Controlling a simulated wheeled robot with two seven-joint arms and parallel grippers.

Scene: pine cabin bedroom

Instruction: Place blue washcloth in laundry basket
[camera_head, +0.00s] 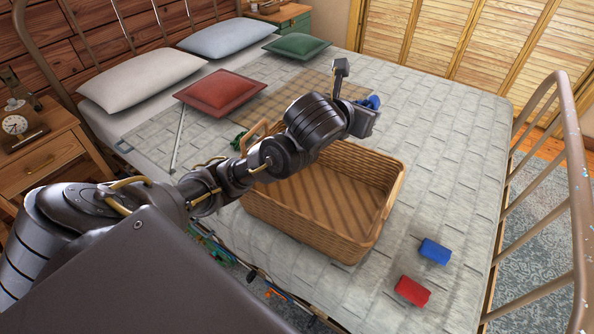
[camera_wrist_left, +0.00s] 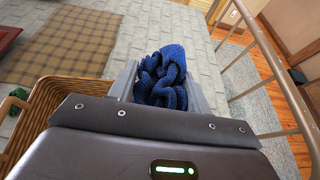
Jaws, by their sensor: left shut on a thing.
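The blue washcloth (camera_wrist_left: 163,75) is a crumpled dark blue knit bundle between the fingers of my left gripper (camera_wrist_left: 166,92) in the left wrist view. My left gripper is shut on it. In the head view a small part of the washcloth (camera_head: 372,101) shows beyond the left gripper (camera_head: 362,118), above the bed. The wicker laundry basket (camera_head: 312,237) stands on the bed below my left arm, which hides part of it. Its visible inside looks empty. The gripper is near the basket's far right side; its height above the bed is unclear. My right gripper is not in view.
A blue block (camera_head: 435,251) and a red block (camera_head: 412,291) lie on the bed at the right. Pillows, including a red one (camera_head: 220,92), lie toward the headboard. A metal bed rail (camera_head: 575,170) stands at the right.

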